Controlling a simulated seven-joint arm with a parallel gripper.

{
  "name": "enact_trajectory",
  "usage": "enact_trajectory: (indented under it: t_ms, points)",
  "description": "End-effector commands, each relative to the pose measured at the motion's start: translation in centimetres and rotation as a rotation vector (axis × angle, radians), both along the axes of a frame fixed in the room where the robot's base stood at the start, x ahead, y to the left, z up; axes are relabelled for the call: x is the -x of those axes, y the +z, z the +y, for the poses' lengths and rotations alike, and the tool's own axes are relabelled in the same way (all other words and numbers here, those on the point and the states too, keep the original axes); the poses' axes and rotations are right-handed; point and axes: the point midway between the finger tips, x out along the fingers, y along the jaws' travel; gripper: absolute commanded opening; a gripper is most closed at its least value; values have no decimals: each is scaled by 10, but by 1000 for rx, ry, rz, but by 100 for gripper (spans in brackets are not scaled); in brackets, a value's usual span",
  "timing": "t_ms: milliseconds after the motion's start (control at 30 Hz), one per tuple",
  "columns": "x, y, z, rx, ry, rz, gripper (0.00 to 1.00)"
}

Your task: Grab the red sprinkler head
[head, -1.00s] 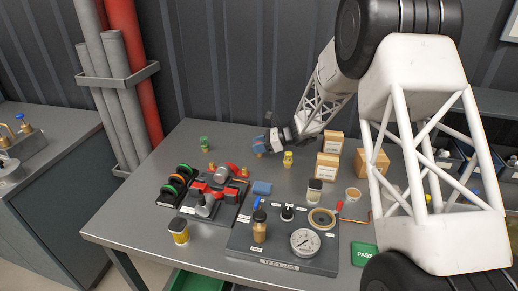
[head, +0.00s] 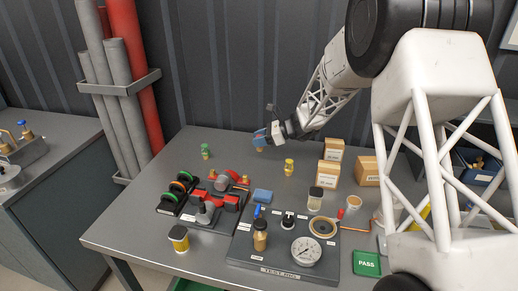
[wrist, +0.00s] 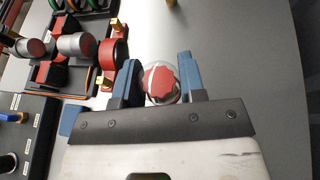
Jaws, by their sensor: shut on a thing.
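The red sprinkler head (wrist: 160,82) sits between the two blue fingers of my gripper (wrist: 157,80) in the wrist view, its red lobed top facing the camera. My gripper is shut on it. In the head view my gripper (head: 262,139) is over the back part of the grey table, with a bit of brass showing below the fingers. It appears held above the tabletop. A green-topped head (head: 205,151) stands to the left and a yellow-topped one (head: 289,167) to the right.
Cardboard boxes (head: 329,174) stand right of the gripper. The black tray with red and grey fittings (head: 215,208) and the test rig with a gauge (head: 306,251) are nearer the front. A blue block (head: 262,196) lies between.

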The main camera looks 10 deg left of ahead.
Motion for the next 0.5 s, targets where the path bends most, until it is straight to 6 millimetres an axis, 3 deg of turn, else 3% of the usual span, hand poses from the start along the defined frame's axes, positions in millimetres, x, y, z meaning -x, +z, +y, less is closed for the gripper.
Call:
enact_trajectory:
  t_ms: [200, 500]
  points:
    - [0, 47, 0, 0, 0, -5, 12]
    - [0, 97, 0, -1, 0, -3, 12]
